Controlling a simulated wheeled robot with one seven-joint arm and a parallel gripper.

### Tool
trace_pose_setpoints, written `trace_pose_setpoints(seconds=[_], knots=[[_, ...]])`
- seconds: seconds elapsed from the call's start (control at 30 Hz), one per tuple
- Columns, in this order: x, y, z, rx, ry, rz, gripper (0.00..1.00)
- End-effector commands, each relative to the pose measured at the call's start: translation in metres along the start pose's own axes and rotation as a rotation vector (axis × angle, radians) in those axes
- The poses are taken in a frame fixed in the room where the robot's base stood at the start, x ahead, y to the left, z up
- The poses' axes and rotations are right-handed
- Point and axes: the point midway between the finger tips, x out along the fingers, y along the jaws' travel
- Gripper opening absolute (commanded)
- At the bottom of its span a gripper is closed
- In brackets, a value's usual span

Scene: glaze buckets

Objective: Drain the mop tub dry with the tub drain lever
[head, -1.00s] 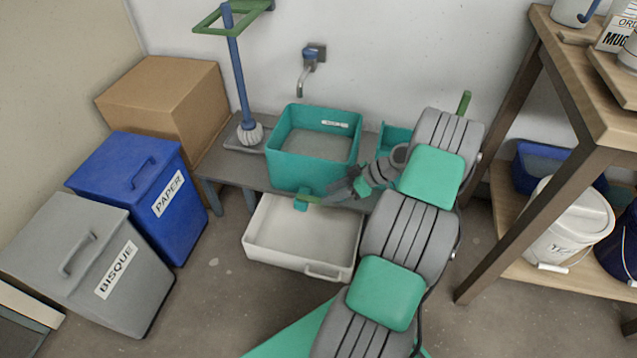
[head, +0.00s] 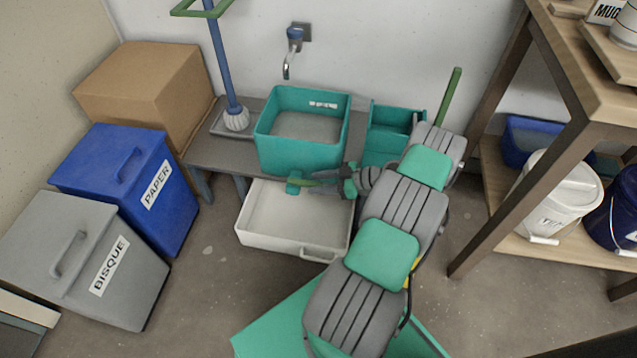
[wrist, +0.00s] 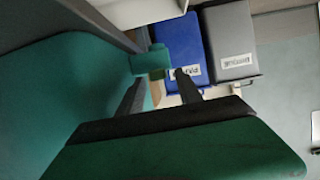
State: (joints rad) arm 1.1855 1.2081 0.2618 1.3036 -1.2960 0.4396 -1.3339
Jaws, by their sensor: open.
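The teal mop tub (head: 280,152) stands on the bench with a flat grey surface inside; I cannot tell whether that is water or the bottom. A teal drain fitting (head: 294,183) sits low on its front, with a short green lever (head: 312,181) pointing right. My gripper (head: 322,187) is at the lever from the right, its fingers open and partly hidden by the lever. In the wrist view, the open fingers of my gripper (wrist: 158,82) point toward the teal fitting (wrist: 152,61); the tub wall (wrist: 75,95) fills the left. Contact with the lever cannot be told.
A white basin (head: 262,232) sits on the floor below the fitting. A wall tap (head: 291,55) is above the tub, and a mop (head: 226,75) stands at its left. Blue (head: 130,180) and grey (head: 85,260) bins stand left. A wooden shelf (head: 500,150) limits the right.

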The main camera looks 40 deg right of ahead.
Motion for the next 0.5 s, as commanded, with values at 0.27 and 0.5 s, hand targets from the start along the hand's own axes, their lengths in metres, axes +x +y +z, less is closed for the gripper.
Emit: trace_pose_setpoints(seconds=[0.27, 0.5], knots=[[0.0005, -0.0005, -0.0004, 0.000, 0.000, -0.002, 0.25], [0.0003, -0.0005, -0.0004, 0.000, -0.001, -0.002, 0.06]])
